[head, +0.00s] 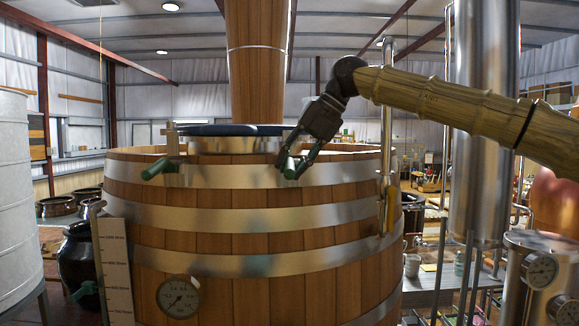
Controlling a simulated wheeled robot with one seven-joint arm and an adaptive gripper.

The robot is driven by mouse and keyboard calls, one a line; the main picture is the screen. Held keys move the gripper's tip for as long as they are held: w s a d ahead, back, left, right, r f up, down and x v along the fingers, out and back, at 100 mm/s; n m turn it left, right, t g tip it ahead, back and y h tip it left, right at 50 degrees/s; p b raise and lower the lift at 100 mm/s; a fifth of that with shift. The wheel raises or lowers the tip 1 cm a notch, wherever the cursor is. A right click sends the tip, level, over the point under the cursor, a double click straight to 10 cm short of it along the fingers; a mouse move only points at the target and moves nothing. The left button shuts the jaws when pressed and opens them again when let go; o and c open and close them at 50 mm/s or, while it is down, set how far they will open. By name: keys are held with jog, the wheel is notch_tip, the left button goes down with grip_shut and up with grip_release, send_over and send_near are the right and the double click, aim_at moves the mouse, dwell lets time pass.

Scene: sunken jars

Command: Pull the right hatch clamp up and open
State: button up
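The round hatch (230,130), with a dark blue top and a metal rim, sits on top of a large wooden vat (240,210). The right hatch clamp shows mainly as a green handle (290,169) at the hatch's right front; the rest of it is hidden behind my gripper. My gripper (290,170) reaches down from the upper right. Its dark fingers lie on either side of the green handle and look closed on it. The left hatch clamp (172,150) stands at the hatch's left, its green handle (155,169) pointing left and toward me.
A wooden column (257,60) rises behind the hatch. A big steel cylinder (480,120) is at the right. A dial gauge (179,296) and a white scale (115,270) are on the vat's front.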

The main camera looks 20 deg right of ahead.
jog(key=v, duration=1.1)
jog(key=shift+f, duration=0.1)
